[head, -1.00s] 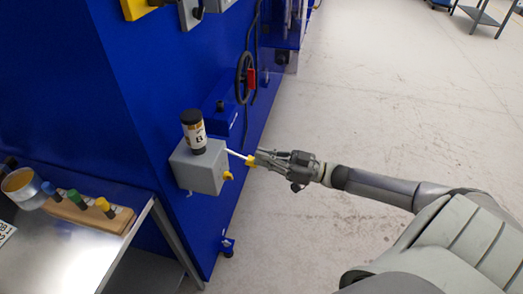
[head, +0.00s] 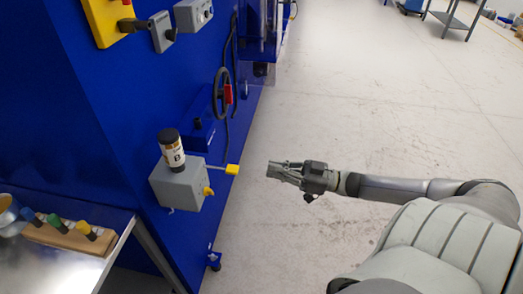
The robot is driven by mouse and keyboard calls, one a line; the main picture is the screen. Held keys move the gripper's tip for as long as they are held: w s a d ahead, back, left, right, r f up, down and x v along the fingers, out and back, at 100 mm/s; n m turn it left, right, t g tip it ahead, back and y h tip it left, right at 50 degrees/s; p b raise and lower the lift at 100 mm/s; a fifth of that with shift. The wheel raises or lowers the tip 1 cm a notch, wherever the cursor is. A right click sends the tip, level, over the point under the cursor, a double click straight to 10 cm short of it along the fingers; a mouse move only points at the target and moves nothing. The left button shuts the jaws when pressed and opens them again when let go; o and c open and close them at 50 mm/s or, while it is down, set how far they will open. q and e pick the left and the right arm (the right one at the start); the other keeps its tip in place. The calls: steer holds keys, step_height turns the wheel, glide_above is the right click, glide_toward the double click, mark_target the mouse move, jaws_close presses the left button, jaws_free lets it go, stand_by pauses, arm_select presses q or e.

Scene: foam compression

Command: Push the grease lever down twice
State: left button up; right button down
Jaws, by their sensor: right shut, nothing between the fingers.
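The grease lever (head: 232,169) is a thin light rod with a yellow tip. It sticks out to the right, about level, from a grey box (head: 178,188) on the side of the blue machine. A dark cartridge (head: 171,151) with a label marked B stands on top of the box. My right gripper (head: 270,169) is shut and empty. It points left at the lever tip, with a clear gap between them. My left gripper is not in view.
A metal table (head: 75,262) at the lower left bears a wooden block (head: 70,236) with coloured-cap items and a round tin (head: 8,212). A handwheel (head: 221,92) with a red handle is on the machine beyond the box. The floor to the right is open.

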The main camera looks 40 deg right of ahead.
steer(key=shift+v, duration=0.85)
steer(key=s+d+f+m+g+h, duration=0.1)
steer(key=s+f+m+h, duration=0.2)
steer(key=f, duration=0.9)
steer(key=s+d+f+m+g+h, duration=0.15)
steer(key=s+f+h, duration=0.3)
steer(key=f, duration=0.65)
steer(key=s+d+f+m+g+h, duration=0.15)
steer(key=f+h, duration=0.35)
steer(key=f, duration=0.7)
steer(key=s+a+f+g, duration=0.5)
steer(key=s+a+f, duration=0.3)
steer(key=s+f, duration=0.45)
steer(key=s+a+f+g, duration=0.2)
steer(key=s+a+f, duration=0.1)
steer(key=s+a, duration=0.3)
steer(key=s+a+f+g, duration=0.2)
steer(key=s+a+f, duration=0.1)
steer(key=s+a, duration=0.3)
steer(key=shift+s+a+g, duration=0.3)
steer(key=shift+s+a, duration=0.05)
steer(key=shift+s, duration=0.55)
